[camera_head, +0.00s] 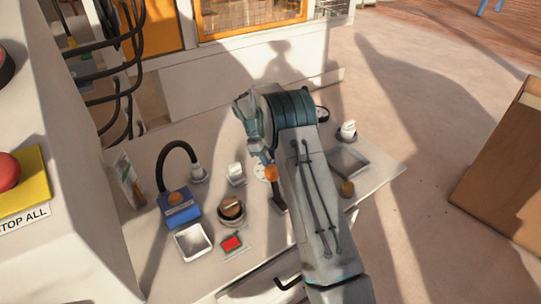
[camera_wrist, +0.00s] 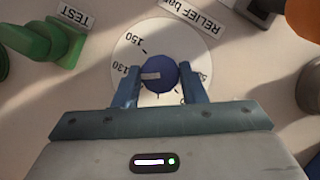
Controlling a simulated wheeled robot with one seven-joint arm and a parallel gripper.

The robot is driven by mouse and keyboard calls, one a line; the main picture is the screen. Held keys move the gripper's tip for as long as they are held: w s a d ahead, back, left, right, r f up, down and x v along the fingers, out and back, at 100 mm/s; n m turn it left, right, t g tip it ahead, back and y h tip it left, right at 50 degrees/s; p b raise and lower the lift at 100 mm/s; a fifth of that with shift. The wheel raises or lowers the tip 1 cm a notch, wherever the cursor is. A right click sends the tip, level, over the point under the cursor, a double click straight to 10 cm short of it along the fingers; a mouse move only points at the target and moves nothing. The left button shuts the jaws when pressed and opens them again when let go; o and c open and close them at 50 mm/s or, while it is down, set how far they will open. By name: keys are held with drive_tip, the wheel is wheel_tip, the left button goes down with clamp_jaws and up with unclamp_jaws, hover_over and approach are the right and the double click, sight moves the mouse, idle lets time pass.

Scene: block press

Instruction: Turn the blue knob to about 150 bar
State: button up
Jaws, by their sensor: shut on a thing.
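In the wrist view the blue knob (camera_wrist: 160,75) sits at the middle of a round white dial (camera_wrist: 196,49). A pale pointer mark on the knob points left, a little below the printed 130. The 150 mark is at the dial's upper left. My gripper (camera_wrist: 159,82) has its two blue fingers on either side of the knob and is shut on it. In the head view the dial (camera_head: 260,172) shows only in part beside my gripper (camera_head: 266,160), and my arm hides the knob.
In the wrist view a green handle (camera_wrist: 38,42) with a TEST label (camera_wrist: 76,17) stands left of the dial. In the head view a blue box (camera_head: 178,207), a metal tray (camera_head: 192,242) and a red button (camera_head: 231,243) stand on the bench left of my arm.

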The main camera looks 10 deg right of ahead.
drive_tip(key=m+y+p, duration=0.1)
drive_tip(key=m, duration=0.1)
drive_tip(key=m+g, duration=0.1)
drive_tip(key=m, duration=0.2)
drive_tip(key=shift+w+d+r+m+y+p, duration=0.1)
drive_tip(key=shift+w+d+m+y+p, duration=0.1)
drive_tip(key=shift+m+y+p, duration=0.15)
drive_tip(key=m+y, duration=0.1)
drive_tip(key=m, duration=0.1)
drive_tip(key=m+y, duration=0.1)
drive_tip(key=m, duration=0.2)
drive_tip(key=shift+d+g+p, duration=0.1)
drive_tip(key=shift+g+p, duration=0.2)
drive_tip(key=shift+g, duration=0.1)
drive_tip(key=shift+m, duration=0.25)
drive_tip(key=o, duration=1)
drive_tip(key=shift+p+v, duration=1.9)
drive_tip(key=shift+v, duration=5)
